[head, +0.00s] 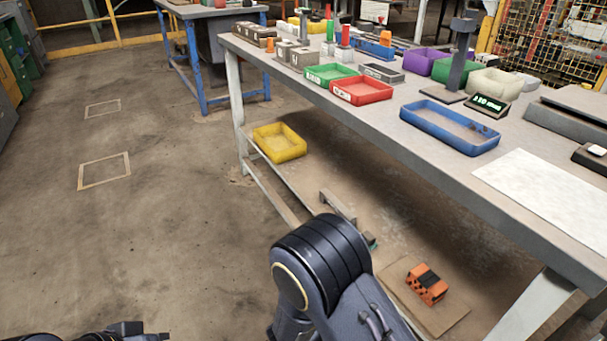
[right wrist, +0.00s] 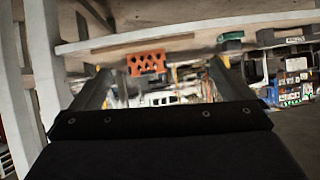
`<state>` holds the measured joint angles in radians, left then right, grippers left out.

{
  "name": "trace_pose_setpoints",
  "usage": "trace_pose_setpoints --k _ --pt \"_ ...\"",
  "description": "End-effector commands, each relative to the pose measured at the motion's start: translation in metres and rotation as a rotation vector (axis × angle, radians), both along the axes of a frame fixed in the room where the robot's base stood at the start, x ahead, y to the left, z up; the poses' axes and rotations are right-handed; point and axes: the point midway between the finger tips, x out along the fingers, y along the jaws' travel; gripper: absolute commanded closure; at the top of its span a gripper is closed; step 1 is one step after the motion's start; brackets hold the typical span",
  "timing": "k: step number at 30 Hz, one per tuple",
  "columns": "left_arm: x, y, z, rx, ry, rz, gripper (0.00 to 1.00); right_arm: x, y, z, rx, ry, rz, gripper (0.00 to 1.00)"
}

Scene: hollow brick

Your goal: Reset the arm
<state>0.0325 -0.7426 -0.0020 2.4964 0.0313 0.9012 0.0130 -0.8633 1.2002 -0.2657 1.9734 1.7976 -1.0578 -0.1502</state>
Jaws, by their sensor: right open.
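An orange hollow brick (head: 426,283) with a dark band lies on a flat brown board (head: 443,313) under the workbench. In the right wrist view the orange brick (right wrist: 147,63) shows its holes, past the fingers and apart from them. My right gripper (right wrist: 162,70) is open, with its two fingers wide apart and nothing between them. In the head view only the dark links of my right arm show at the bottom middle; its gripper is hidden. My left gripper is not clearly seen; only dark parts of mine show at the bottom left corner.
The workbench (head: 440,118) runs along the right, with a blue tray (head: 450,127), a red bin (head: 361,90) and a green bin (head: 331,74) on top. A yellow bin (head: 279,142) sits on the low frame. The floor at the left (head: 150,240) is clear.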

Motion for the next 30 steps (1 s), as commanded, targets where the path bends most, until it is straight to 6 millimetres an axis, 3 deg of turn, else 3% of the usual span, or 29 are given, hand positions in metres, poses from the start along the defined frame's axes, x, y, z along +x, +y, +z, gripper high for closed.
trace_pose_setpoints --k 5,11,14,18,23,27,30 --pt "0.0 0.0 0.0 0.0 0.0 0.0 1.0 0.018 0.009 0.011 0.156 0.005 0.05 0.0" --pt "0.0 0.0 0.0 0.0 0.0 0.0 1.0 0.044 0.024 0.038 0.394 -0.002 0.155 0.0" --pt "0.0 0.0 0.0 0.0 0.0 0.0 1.0 0.056 0.03 0.066 0.543 -0.015 0.238 0.0" --pt "0.0 0.0 0.0 0.0 0.0 0.0 1.0 0.063 0.032 0.124 0.758 -0.046 0.421 0.0" --pt "0.0 0.0 0.0 0.0 0.0 0.0 1.0 0.04 0.02 0.194 0.895 -0.067 0.666 0.0" --pt "0.0 0.0 0.0 0.0 0.0 0.0 1.0 -0.006 -0.002 0.237 0.899 -0.045 0.865 0.0" --pt "0.0 0.0 0.0 0.0 0.0 0.0 1.0 -0.046 -0.021 0.251 0.847 0.003 0.973 0.0"
